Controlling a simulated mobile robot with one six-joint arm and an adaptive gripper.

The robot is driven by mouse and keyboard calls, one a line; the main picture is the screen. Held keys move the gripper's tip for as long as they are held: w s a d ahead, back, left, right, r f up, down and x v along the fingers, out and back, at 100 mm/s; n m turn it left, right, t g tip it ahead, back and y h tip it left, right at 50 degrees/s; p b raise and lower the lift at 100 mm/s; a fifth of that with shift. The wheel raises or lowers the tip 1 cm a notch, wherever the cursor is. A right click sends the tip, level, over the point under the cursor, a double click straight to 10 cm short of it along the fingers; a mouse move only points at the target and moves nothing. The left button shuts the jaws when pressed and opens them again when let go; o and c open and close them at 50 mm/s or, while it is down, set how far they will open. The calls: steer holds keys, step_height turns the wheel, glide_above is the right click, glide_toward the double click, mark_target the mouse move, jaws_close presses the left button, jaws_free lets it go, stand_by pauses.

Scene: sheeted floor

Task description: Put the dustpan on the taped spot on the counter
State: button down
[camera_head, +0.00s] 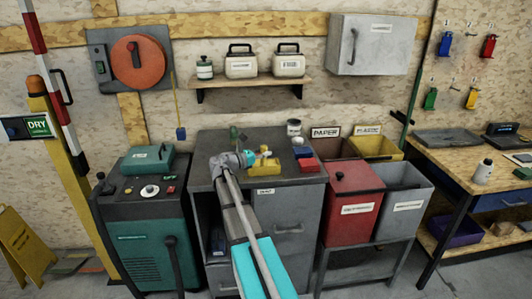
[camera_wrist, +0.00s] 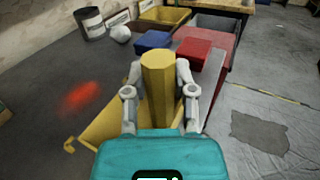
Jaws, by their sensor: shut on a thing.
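The yellow dustpan (camera_wrist: 106,122) is in my gripper (camera_wrist: 159,80), whose fingers are shut on both sides of its upright thick handle. Its pan spreads low to the left, partly hidden by the gripper body. In the head view the dustpan (camera_head: 265,166) shows over the front of the grey counter (camera_head: 298,180), beside my gripper (camera_head: 248,158). I cannot tell whether the pan touches the top. A blurred red patch (camera_wrist: 81,97) lies on the counter left of the dustpan; I cannot tell whether it is tape.
Blue (camera_head: 302,152) and red (camera_head: 308,165) blocks sit close to the right of the dustpan. A labelled can (camera_head: 294,128) stands behind them. A green object (camera_head: 234,132) is at the back left. Bins, including a red one (camera_head: 352,205), stand right of the counter. The counter's left part looks clear.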

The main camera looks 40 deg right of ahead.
steer(key=shift+f, duration=0.15)
steer(key=shift+c, duration=2.2)
jaws_free()
steer(key=a, duration=1.2)
steer(key=shift+w, duration=0.45)
